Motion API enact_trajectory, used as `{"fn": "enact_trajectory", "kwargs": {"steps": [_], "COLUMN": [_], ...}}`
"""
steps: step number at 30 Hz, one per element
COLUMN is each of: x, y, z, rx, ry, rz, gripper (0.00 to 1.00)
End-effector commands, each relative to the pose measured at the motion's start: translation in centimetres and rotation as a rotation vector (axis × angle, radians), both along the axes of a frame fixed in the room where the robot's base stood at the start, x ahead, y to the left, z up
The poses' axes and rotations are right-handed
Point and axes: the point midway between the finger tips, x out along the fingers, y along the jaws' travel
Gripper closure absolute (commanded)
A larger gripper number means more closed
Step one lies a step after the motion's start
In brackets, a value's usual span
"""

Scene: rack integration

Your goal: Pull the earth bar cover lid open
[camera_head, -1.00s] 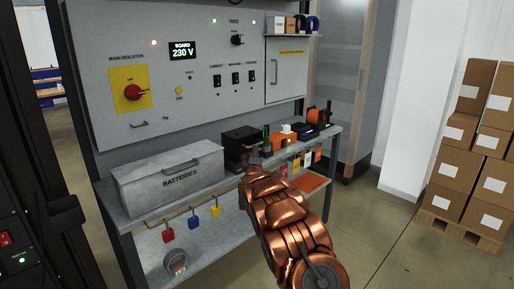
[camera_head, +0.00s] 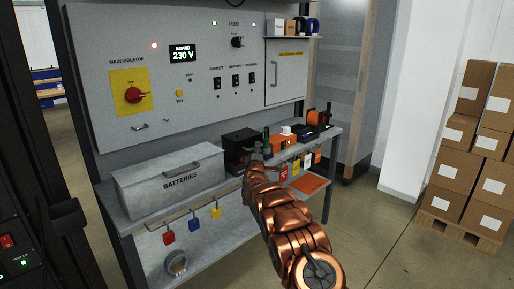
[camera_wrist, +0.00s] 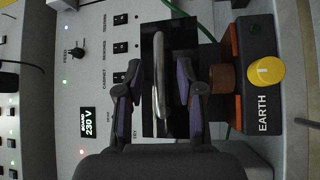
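The earth bar cover lid (camera_wrist: 183,39) is a dark panel with a long silver bar handle (camera_wrist: 159,75) in the wrist view. It adjoins a dark housing lettered EARTH (camera_wrist: 263,112) with a round yellow knob (camera_wrist: 265,71). In the head view the black box (camera_head: 237,143) stands on the bench behind my arm. My gripper (camera_wrist: 160,112) is open, with one finger on each side of the handle and a visible gap to each.
The control board (camera_head: 195,110) rises behind. Coloured tags hang along the front rail. Stacked cartons (camera_head: 476,130) stand far right.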

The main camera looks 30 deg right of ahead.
Motion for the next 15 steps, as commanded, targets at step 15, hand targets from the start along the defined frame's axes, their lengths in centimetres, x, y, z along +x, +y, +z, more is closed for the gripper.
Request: {"fn": "enact_trajectory", "kwargs": {"steps": [15], "x": [2.0], "y": [-1.1], "z": [0.3], "rx": [0.001], "ry": [-0.001], "rz": [0.001], "gripper": [0.63]}}
